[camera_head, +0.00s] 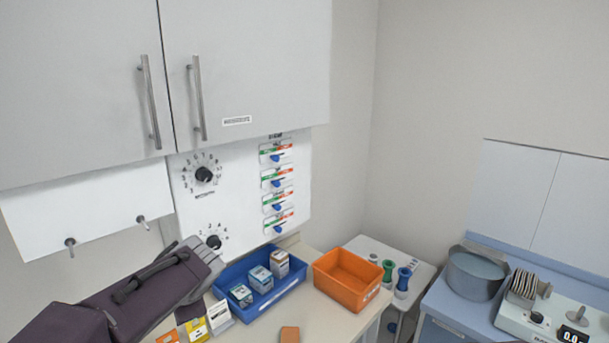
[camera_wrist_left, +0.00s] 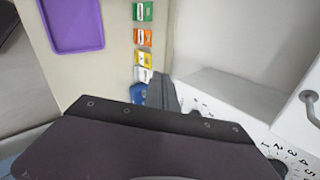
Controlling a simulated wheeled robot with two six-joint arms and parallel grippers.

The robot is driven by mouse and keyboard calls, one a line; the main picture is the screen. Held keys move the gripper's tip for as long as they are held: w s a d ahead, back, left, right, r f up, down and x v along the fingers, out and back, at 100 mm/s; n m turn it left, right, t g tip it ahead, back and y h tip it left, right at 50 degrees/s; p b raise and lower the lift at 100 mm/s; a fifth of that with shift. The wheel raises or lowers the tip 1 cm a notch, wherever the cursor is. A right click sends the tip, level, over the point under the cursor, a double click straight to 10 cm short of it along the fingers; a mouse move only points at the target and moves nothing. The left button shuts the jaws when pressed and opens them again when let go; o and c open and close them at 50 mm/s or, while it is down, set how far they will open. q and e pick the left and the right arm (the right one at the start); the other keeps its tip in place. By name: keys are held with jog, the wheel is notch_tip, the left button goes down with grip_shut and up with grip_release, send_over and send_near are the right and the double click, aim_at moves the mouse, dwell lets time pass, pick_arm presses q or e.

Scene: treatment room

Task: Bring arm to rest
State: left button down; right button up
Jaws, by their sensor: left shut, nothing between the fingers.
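My left arm comes in from the lower left of the head view, and its gripper (camera_head: 205,258) is in front of the white wall panel (camera_head: 240,195), close to its lower dial (camera_head: 213,242). Whether it touches the panel I cannot tell. The left gripper is shut and empty. In the left wrist view its fingers (camera_wrist_left: 163,92) show at the middle, past the dark wrist housing. My right gripper is in neither view.
A blue bin (camera_head: 262,308) with small boxes and an orange bin (camera_head: 346,280) stand on the counter below the panel. Wall cabinets (camera_head: 245,60) hang above. A purple tray (camera_wrist_left: 72,24) lies on the counter. A pot (camera_head: 474,274) stands at right.

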pick_arm(q)
jog(key=s+d+f+n+g+h, duration=0.2)
jog(key=s+d+f+n+h, duration=0.1)
jog(key=s+f, duration=0.5)
jog(key=s+d+f+n+g+h, duration=0.2)
jog(key=s+d+f+n, duration=0.3)
jog(key=f, duration=0.8)
jog(key=s+n, duration=0.2)
jog(key=n, duration=0.1)
jog(key=shift+s+f+g+h, duration=0.4)
jog(key=shift+d, duration=0.1)
